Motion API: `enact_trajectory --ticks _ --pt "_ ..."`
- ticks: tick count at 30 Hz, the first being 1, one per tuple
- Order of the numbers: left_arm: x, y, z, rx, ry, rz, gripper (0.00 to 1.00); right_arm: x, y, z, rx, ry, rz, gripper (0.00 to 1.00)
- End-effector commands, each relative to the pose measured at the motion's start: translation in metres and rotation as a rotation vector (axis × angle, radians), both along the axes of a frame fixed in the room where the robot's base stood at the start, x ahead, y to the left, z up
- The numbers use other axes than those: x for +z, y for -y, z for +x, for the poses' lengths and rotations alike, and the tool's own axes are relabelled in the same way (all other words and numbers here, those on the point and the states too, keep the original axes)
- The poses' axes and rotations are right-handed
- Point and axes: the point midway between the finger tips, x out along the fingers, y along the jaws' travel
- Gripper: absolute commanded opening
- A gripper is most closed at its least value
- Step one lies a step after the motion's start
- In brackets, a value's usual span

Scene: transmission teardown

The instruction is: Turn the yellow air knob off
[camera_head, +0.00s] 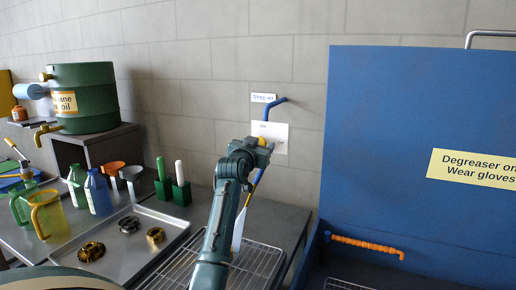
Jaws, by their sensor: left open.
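The yellow air knob (262,141) shows as a small yellow patch on the back wall, below a blue air pipe (270,110) and in front of a white sign (280,133). My left gripper (268,150) is up at the knob, at the end of my dark teal arm. The gripper is open. The wrist hides most of the fingers and part of the knob, so I cannot tell whether they touch it. The knob's turn angle is also hard to read. My right gripper is not in view.
A blue degreaser cabinet (390,140) stands close on the right, with an orange hose (365,244). A wire rack (262,262) lies under my arm. A metal tray (130,255) with gears, bottles, jugs and a green oil drum (85,98) are at left.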

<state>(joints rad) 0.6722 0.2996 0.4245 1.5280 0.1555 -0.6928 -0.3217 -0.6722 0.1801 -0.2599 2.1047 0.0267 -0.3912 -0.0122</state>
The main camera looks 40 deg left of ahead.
Motion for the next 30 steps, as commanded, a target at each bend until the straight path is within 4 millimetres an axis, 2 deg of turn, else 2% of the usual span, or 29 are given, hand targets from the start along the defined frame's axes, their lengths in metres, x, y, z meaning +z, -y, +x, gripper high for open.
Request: enact_trajectory --ticks 5,21,30 --pt "0.0001 -0.0001 0.0000 0.000 0.000 0.000 0.59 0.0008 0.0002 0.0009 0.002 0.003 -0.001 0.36" --pt "-0.0002 -0.0001 -0.0004 0.000 0.000 0.000 0.16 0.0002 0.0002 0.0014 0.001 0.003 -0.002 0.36" --pt "0.0001 -0.0008 -0.0007 0.002 -0.011 0.032 0.15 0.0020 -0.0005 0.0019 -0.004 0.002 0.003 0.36"
